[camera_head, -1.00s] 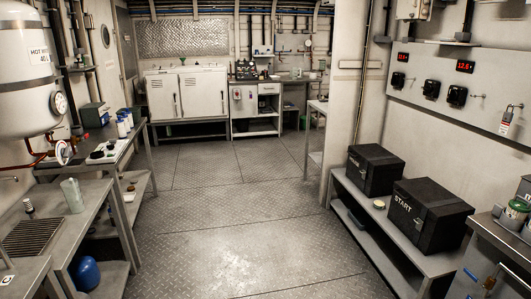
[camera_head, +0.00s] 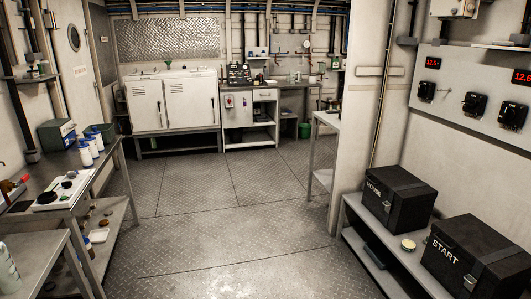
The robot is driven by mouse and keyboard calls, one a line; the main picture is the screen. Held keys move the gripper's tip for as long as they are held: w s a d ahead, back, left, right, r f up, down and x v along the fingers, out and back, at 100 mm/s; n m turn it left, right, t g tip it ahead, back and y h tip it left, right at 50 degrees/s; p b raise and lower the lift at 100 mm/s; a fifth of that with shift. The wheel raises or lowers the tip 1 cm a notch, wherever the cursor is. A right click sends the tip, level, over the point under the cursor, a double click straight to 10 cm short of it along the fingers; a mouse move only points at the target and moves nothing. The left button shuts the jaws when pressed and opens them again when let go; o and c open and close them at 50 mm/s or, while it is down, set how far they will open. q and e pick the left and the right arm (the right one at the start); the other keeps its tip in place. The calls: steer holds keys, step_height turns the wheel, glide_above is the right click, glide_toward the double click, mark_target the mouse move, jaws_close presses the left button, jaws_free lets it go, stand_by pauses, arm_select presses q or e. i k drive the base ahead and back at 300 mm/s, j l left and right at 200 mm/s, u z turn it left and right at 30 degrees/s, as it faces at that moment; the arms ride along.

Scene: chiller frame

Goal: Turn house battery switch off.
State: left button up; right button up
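A pale panel (camera_head: 452,79) is on the right wall. It carries black rotary switches: a left one (camera_head: 426,92), a middle one (camera_head: 474,104) and a right one (camera_head: 513,115). Their labels are too small to read, so I cannot tell which is the house switch or its setting. Red digital displays (camera_head: 433,63) glow above. A black battery box marked HOUSE (camera_head: 392,190) sits on the low shelf below, with a black box marked START (camera_head: 478,262) nearer to me. Neither of my grippers is in view.
The low grey shelf (camera_head: 364,235) runs along the right wall under the panel. Metal benches (camera_head: 32,265) stand on the left. The tread-plate floor (camera_head: 215,230) between is clear. White cabinets (camera_head: 175,100) stand at the back.

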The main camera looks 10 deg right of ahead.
mark_target(423, 91)
steer(key=i+z, duration=0.5)
steer(key=i, duration=0.25)
steer(key=i+j+z, duration=0.15)
steer(key=i+z, duration=0.3)
steer(key=i, duration=0.3)
steer(key=i+z, duration=0.3)
steer(key=i, duration=0.15)
steer(key=i+z, duration=0.3)
steer(key=i, duration=0.15)
steer(key=i+j+z, duration=0.15)
steer(key=i+z, duration=0.2)
steer(key=i+j+z, duration=0.3)
steer(key=i, duration=0.2)
